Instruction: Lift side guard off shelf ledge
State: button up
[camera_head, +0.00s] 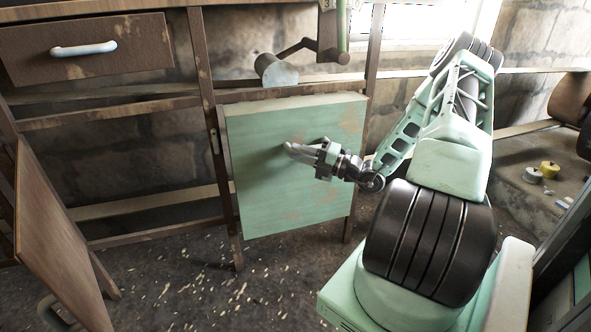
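The side guard appears to be the large pale green, worn panel (285,206), standing upright against the brown shelf frame. Its top edge lies just below a brown horizontal rail (240,95). My gripper (292,151) is at the panel's front face, a little above its middle. The fingertips look close together at or against the face. A handle there, the finger gap and any grip are too small to make out. What bears the panel from behind or below is hidden.
A brown drawer with a white handle (84,49) is at the upper left. A brown board (60,235) leans at the left. A crank-like metal part (277,69) sits above the panel. The floor (195,275) in front is open, with scattered pale chips. Yellow and white spools lie at the right.

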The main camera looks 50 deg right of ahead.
grip_shut()
jog(key=shift+r, duration=0.1)
notch_tip(320, 180, up, 7)
jog(key=p, duration=0.4)
jog(key=s+a+p, duration=0.1)
jog(key=s+a, duration=0.4)
jog(key=s, duration=0.3)
jog(key=s+a+p, duration=0.2)
jog(key=s+a, duration=0.3)
jog(key=s, duration=0.4)
jog(key=shift+a, duration=0.2)
